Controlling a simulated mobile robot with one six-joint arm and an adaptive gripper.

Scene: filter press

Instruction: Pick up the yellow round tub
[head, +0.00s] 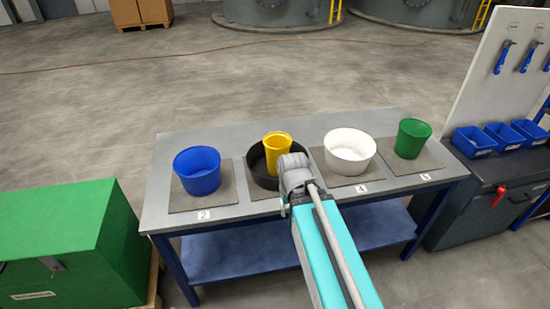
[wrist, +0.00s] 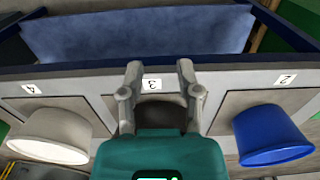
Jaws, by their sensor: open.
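The yellow round tub (head: 276,151) stands upright inside a wider black round tub (head: 259,172) on the table, in the head view. My arm reaches over the table from the front, and its grey end covers the right part of the black tub and the lower right of the yellow tub. In the wrist view my gripper (wrist: 159,70) is open and empty, with its two fingers spread either side of the label 3. A dark patch of the black tub (wrist: 160,113) shows between the fingers. The yellow tub is not visible in the wrist view.
A blue tub (head: 197,171) stands left on the table (head: 160,200); a white tub (head: 349,152) and a green tub (head: 412,138) stand right. A green box (head: 65,240) is left of the table. A tool board with blue bins (head: 474,141) is at right.

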